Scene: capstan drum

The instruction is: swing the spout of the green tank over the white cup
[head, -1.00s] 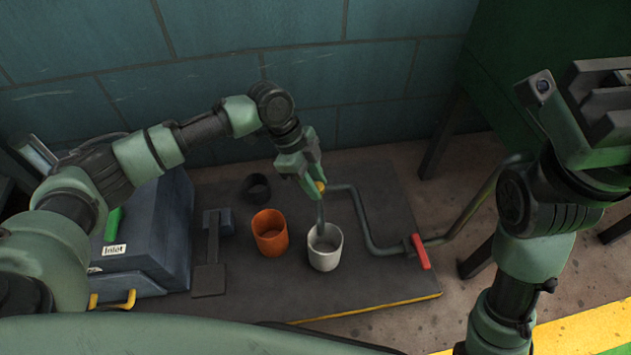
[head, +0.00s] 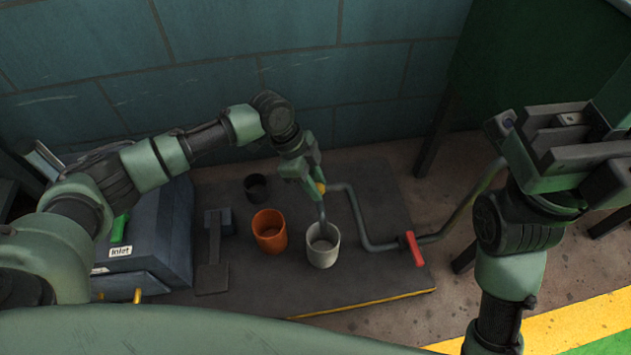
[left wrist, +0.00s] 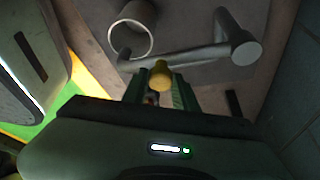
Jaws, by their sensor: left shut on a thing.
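The green tank (head: 540,60) stands on dark legs at the upper right. A grey pipe runs from it to the spout (head: 322,212), whose end reaches down at the white cup (head: 323,258). My left gripper (head: 315,187) is shut on the spout's yellow knob (head: 321,187). In the left wrist view, the knob (left wrist: 160,76) sits between the fingers, and the spout's end lies by the rim of the white cup (left wrist: 115,38). My right gripper (head: 575,145) is raised at the right, away from the cups; its jaw opening is unclear.
An orange cup (head: 270,243) stands just left of the white cup. A black ring-like cup (head: 257,188) is behind it. A red valve handle (head: 412,248) is on the pipe. A grey box labelled Inlet (head: 155,245) stands at the left. The mat (head: 370,285) is bare in front.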

